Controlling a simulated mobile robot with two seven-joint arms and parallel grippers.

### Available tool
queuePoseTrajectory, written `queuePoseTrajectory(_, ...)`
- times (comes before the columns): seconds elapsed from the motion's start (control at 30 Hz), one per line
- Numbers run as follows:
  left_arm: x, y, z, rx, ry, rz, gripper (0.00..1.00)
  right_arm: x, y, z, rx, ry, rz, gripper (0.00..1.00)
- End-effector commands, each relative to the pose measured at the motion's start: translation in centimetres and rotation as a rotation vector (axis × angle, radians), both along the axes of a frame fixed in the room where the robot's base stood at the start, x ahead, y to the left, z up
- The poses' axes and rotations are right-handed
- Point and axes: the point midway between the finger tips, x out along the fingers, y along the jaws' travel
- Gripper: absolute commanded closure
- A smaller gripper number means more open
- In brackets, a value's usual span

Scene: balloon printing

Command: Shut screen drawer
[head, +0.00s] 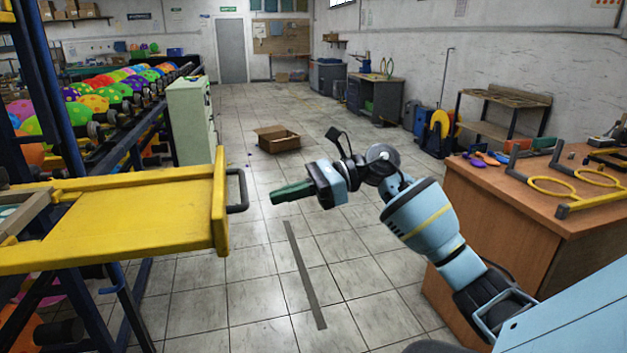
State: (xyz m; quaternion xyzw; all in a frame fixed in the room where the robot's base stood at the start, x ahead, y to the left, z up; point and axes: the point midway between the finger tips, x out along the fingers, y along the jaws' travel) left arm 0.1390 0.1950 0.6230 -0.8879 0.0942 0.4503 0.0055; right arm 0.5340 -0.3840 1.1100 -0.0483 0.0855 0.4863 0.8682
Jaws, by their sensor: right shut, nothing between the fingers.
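The screen drawer (120,212) is a yellow tray at the left of the head view. It sticks out to the right from a dark blue frame. Its upright yellow front panel (220,203) carries a dark handle (239,190) on its right side. My right gripper (275,197), with dark green fingers, is shut and empty. It points left, a short way right of the handle and apart from it in the picture. My left gripper is not in view.
A wooden workbench (540,208) with yellow ring frames stands at the right, near my right arm. An open cardboard box (278,140) lies on the tiled floor. A pale green cabinet (191,120) stands behind the drawer. The middle floor is mostly clear.

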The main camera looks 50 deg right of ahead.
Motion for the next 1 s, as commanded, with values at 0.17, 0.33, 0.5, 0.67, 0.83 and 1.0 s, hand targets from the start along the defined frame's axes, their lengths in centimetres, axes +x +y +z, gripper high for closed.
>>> queuePoseTrajectory(0.17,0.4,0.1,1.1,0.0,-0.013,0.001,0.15,1.2,2.0,-0.1,0.004,-0.003,0.0,1.0)
queuePoseTrajectory(0.33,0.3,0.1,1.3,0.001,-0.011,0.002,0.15,1.8,2.9,-0.6,0.002,-0.001,-0.001,1.0)
queuePoseTrajectory(0.5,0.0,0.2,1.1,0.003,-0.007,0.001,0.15,1.9,3.1,-0.7,0.0,0.001,-0.001,1.0)
queuePoseTrajectory(0.67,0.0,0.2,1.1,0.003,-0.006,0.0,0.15,1.9,3.0,-0.8,0.0,0.001,-0.001,1.0)
queuePoseTrajectory(0.83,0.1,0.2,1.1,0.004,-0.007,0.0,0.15,2.0,3.3,-0.8,0.001,0.001,0.0,1.0)
queuePoseTrajectory(1.0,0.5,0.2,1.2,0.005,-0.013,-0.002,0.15,2.7,4.5,-0.7,0.001,0.0,0.001,1.0)
